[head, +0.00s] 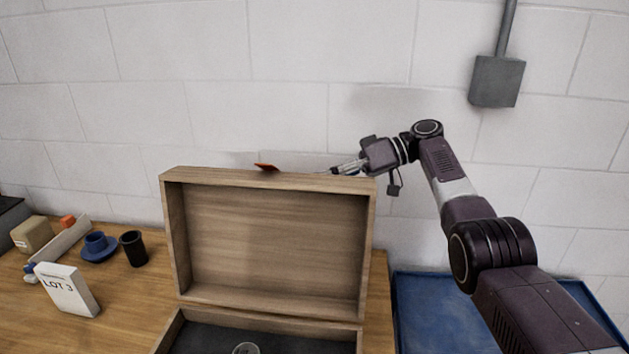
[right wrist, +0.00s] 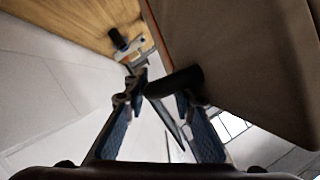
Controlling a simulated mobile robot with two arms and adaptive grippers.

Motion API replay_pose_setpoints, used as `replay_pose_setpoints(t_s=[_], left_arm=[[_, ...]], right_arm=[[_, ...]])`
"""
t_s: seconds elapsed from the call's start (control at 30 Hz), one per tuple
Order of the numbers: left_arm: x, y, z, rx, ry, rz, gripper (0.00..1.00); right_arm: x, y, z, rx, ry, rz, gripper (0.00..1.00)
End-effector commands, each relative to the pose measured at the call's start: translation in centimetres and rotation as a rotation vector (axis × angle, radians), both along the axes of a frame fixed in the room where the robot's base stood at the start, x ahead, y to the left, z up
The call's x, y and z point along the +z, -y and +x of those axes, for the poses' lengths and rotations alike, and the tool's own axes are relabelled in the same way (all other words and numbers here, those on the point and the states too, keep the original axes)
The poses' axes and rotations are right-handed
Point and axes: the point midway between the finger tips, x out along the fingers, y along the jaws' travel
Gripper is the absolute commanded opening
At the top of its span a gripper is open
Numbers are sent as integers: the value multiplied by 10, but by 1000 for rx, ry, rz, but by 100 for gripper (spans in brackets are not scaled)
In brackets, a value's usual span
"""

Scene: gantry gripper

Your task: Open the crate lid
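The wooden crate (head: 262,325) sits on the table at the bottom middle of the head view. Its lid (head: 270,245) stands upright at the back, with its hollow inside facing me. A red tab (head: 265,167) shows above the lid's top edge. My right gripper (head: 335,171) is behind the lid's top right edge, its tips partly hidden. In the right wrist view, its fingers (right wrist: 160,95) are apart, with a dark cylindrical handle (right wrist: 178,82) at the fingertips beside the lid's outer face (right wrist: 240,60). I cannot tell whether they touch. My left gripper is out of view.
Left of the crate on the wooden table (head: 125,300) are a white LOT 3 box (head: 68,290), a black cup (head: 133,248), a blue cup on a saucer (head: 98,248) and a tan box (head: 31,235). A blue tray (head: 425,310) is right. A block wall stands behind.

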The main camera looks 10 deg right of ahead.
Motion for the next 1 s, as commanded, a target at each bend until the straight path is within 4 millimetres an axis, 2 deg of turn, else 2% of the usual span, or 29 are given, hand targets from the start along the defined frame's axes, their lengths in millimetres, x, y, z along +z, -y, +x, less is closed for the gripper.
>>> replay_pose_setpoints(t_s=[0.37, 0.47, 0.73, 1.0], left_arm=[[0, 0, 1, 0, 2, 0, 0], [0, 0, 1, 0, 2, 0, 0], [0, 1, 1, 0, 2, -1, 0], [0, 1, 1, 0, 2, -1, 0]], right_arm=[[8, 0, 1, 0, 6, 3, 29], [21, 0, 1, 0, 9, 4, 29], [82, -1, 1, 2, 7, 5, 29], [97, 1, 1, -3, 1, 4, 29]])
